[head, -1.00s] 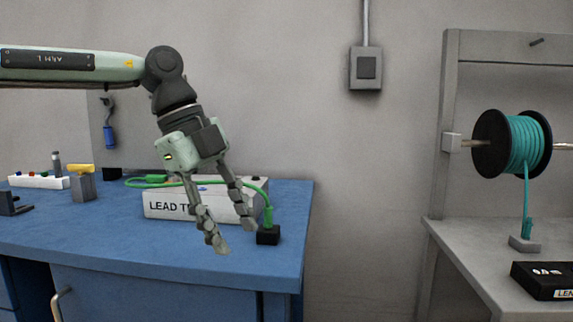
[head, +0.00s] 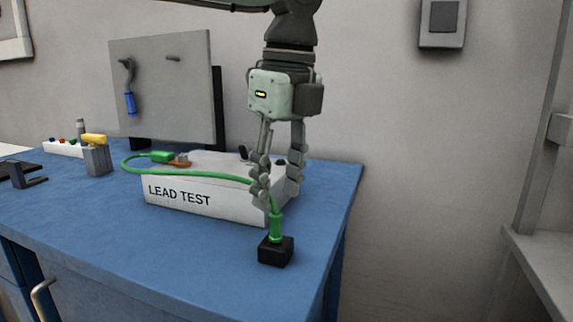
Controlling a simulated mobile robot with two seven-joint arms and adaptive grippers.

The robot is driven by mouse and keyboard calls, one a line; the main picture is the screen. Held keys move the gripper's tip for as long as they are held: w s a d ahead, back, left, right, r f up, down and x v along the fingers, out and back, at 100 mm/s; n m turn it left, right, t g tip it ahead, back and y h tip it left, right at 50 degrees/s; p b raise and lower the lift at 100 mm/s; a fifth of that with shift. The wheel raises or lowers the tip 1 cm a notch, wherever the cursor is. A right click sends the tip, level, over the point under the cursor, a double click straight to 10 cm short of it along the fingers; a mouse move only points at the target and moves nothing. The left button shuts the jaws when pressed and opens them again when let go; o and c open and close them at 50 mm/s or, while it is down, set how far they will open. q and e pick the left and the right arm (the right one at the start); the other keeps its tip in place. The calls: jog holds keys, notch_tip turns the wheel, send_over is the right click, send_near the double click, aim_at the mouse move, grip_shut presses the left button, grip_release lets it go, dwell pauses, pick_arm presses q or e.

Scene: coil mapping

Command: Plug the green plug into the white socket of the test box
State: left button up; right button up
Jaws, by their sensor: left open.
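The green plug (head: 276,228) stands upright in a small black block (head: 276,252) on the blue bench. Its green cable (head: 195,172) loops back over the white test box (head: 180,198), marked LEAD TEST, to a green connector on the box's top. My left gripper (head: 268,205) points down just above the plug, in front of the box's right end. It is open, and its fingers are apart from each other. Whether a finger touches the cable or plug I cannot tell. The white socket cannot be made out. My right gripper is not in view.
The blue bench (head: 110,222) has free room at the front left. A grey block with a yellow-handled tool (head: 96,155), a white rack (head: 62,148) and a black bracket stand at the left. A grey panel (head: 160,85) with a blue-handled tool rises behind.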

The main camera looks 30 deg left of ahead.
aim_at(276, 214)
pick_arm(q)
jog(key=f, duration=0.4)
jog(key=shift+a, duration=0.25)
jog(key=shift+f, duration=0.6)
jog(key=shift+w+f, duration=0.1)
grip_shut()
jog(key=c, duration=0.6)
grip_release()
jog(key=shift+c, duration=0.2)
grip_shut()
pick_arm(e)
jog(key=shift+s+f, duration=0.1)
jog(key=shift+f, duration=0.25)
pick_arm(q)
jog(key=shift+r+p, duration=0.75)
jog(key=shift+r, duration=0.6)
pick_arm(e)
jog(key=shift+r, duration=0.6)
